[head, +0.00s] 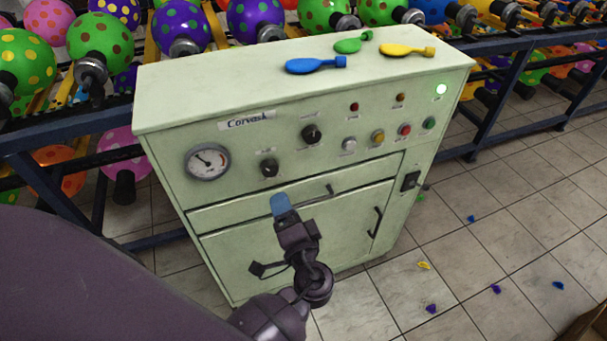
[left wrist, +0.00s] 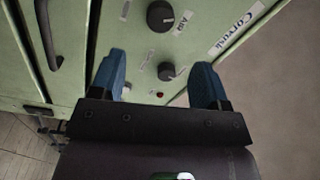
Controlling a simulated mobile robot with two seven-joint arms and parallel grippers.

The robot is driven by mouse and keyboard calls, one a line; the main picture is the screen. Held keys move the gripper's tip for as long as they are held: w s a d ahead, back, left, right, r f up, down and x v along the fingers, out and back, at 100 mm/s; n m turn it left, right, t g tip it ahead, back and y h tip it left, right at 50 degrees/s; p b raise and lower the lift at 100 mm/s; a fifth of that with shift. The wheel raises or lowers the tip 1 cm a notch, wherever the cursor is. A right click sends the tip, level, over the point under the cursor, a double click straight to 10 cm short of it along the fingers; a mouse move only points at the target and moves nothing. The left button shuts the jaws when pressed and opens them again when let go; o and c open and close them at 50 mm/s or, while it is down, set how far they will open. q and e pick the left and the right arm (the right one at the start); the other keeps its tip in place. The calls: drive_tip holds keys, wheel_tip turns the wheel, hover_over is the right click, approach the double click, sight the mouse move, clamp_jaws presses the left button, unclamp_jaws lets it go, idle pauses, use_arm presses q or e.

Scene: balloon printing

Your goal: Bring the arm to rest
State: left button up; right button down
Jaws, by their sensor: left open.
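My left gripper (head: 283,205) is in front of the pale green machine (head: 190,116), over its lower front in the head view. In the left wrist view the two blue fingertips of this gripper (left wrist: 157,78) stand apart with nothing between them. Beyond them is the machine's front panel (left wrist: 80,40), with a black knob (left wrist: 166,70) seen between the fingers. I cannot tell the exact distance from the fingertips to the panel. My right gripper does not show.
On the machine's top lie a blue balloon (head: 316,64), a green balloon (head: 353,43) and a yellow balloon (head: 407,50). A green lamp (head: 441,89) is lit. Racks with dotted balloons (head: 102,40) stand behind. Small scraps (head: 423,265) dot the tiled floor at right.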

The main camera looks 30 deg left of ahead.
use_arm(q)
drive_tip(key=w+d+f+h, duration=0.1)
drive_tip(key=d+f+h, duration=0.2)
drive_tip(key=f+h, duration=0.65)
drive_tip(key=s+a+f+n+h, duration=0.2)
drive_tip(key=s+a, duration=0.1)
drive_tip(key=s, duration=0.4)
drive_tip(key=s+a+f+n+g+h, duration=0.1)
drive_tip(key=s+a+h, duration=0.1)
drive_tip(key=s, duration=0.5)
drive_tip(key=shift+a+f+n+h, duration=0.35)
drive_tip(key=shift+a+f+n, duration=0.05)
drive_tip(key=shift+a, duration=0.25)
drive_tip(key=shift+s, duration=0.1)
